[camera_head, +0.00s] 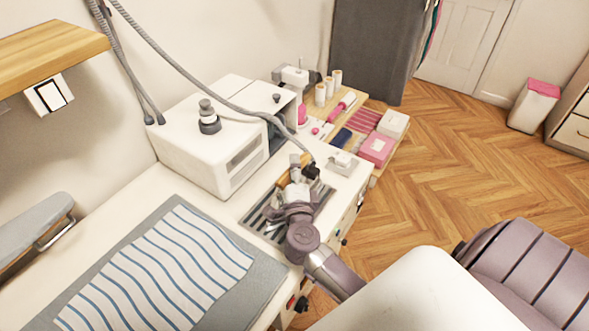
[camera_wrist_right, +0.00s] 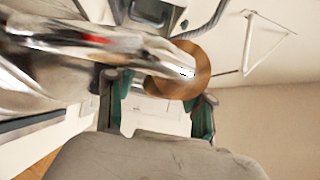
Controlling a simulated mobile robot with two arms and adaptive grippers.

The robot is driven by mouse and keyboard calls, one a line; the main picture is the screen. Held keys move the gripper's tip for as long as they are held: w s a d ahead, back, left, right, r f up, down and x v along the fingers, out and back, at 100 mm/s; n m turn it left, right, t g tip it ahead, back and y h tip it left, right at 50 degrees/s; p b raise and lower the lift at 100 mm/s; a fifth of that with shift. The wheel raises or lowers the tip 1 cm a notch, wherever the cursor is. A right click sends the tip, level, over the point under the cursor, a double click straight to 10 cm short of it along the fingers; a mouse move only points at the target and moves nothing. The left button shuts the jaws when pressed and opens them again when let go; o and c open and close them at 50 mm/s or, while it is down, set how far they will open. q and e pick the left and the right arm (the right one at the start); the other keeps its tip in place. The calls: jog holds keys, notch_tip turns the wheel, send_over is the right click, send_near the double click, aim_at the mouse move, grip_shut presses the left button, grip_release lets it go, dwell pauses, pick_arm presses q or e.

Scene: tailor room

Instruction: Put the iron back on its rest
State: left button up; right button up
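The iron shows in the wrist view as a shiny metal body (camera_wrist_right: 85,45) with a round wooden handle end (camera_wrist_right: 180,70). In the head view its wooden part (camera_head: 290,174) shows behind my right gripper (camera_head: 297,190), and most of it is hidden. The dark ribbed rest (camera_head: 262,226) is set at the table's right edge, under my right gripper. The green-padded fingers of my right gripper (camera_wrist_right: 160,105) stand apart on either side of the wooden end. I cannot tell whether they press on it, or whether the iron touches the rest. My left gripper is out of view.
A striped cloth (camera_head: 160,270) lies on a grey mat (camera_head: 180,215) to the left. A white steam unit (camera_head: 205,135) stands behind, its grey hose (camera_head: 195,72) arching over. Spools (camera_head: 328,88) and pink boxes (camera_head: 376,149) fill the side shelf.

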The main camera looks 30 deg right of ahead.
jog(key=shift+r, duration=0.15)
jog(key=b+v, duration=0.2)
jog(key=v, duration=1)
